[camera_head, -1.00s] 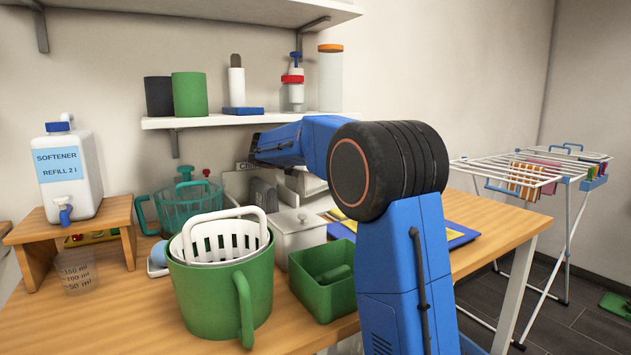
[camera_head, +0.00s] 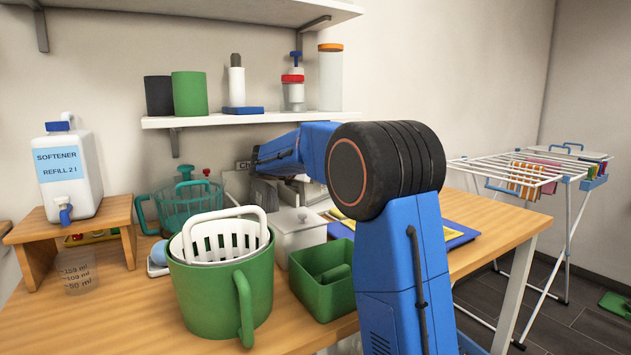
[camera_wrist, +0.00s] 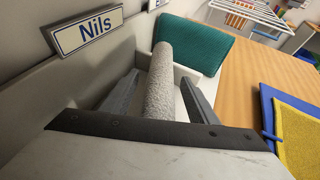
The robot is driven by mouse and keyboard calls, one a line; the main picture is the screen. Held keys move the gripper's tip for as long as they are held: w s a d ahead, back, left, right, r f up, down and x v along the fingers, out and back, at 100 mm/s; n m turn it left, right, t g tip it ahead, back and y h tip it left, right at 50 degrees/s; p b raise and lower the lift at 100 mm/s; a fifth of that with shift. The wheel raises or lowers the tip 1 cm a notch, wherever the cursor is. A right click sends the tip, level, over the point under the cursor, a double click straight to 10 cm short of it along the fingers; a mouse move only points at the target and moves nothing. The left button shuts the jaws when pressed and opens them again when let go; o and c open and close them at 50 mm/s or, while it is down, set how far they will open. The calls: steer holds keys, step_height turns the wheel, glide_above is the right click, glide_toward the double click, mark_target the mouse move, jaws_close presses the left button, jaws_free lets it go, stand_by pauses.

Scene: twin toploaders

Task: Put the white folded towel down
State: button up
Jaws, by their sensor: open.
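The white folded towel (camera_wrist: 158,88) shows in the wrist view as a pale, rough-textured upright roll, seen edge-on. My gripper (camera_wrist: 159,92) is open, with one finger on each side of the towel and a visible gap on each side. The towel's lower part is hidden by my gripper's body. In the head view, my gripper's fingertips and the towel are hidden behind the white canister and my arm.
A green towel (camera_wrist: 192,45) stands just beyond in the wrist view. In the head view, a white lidded canister (camera_head: 300,238), green bin (camera_head: 325,282) and green bucket (camera_head: 215,300) stand in front. A shelf (camera_head: 225,119) is above.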

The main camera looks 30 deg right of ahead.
steer(key=shift+r, duration=0.15)
steer(key=v, duration=1.2)
